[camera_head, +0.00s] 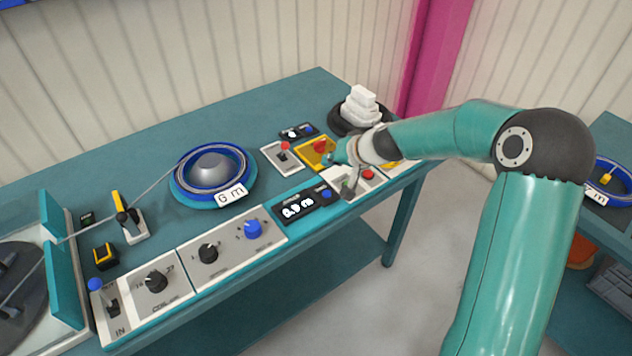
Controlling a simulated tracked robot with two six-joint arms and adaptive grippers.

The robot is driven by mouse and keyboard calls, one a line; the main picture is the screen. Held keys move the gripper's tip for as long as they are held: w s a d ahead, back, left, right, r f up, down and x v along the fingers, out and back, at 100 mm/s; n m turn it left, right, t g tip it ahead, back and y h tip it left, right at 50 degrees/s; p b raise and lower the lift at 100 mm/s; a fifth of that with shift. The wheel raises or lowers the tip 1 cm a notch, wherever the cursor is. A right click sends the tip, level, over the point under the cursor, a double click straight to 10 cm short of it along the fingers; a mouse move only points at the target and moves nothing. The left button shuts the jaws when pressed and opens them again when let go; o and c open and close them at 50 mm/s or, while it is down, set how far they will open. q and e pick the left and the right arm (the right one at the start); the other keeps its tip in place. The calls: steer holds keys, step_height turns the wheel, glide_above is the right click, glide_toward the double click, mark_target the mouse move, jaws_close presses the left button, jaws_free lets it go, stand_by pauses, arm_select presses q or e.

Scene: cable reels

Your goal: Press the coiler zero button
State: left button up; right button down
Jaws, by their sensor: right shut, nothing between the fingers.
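A dark display panel (297,206) at the bench's front edge shows a reading in metres, and a small blue button (326,194) sits at its right end. Its label is too small to read. A second small dark panel (297,131) with a blue button (308,128) lies farther back. The coiler reel (209,170) stands mid-bench, with a "6 m" tag at its front. My left gripper is out of view.
A red-knob lever (283,149) and a yellow panel with a red button (320,147) stand behind the gripper. A white stack (360,104) stands at the back. Several knobs line the front left.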

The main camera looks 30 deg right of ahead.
steer(key=shift+r, duration=0.2)
steer(key=shift+f, duration=0.1)
steer(key=b, duration=0.7)
glide_above(329, 193)
step_height(329, 193, down, 8)
steer(key=shift+r, duration=0.2)
steer(key=shift+f+b, duration=0.55)
stand_by(0.7)
steer(key=shift+f+b, duration=0.35)
steer(key=shift+b, duration=0.15)
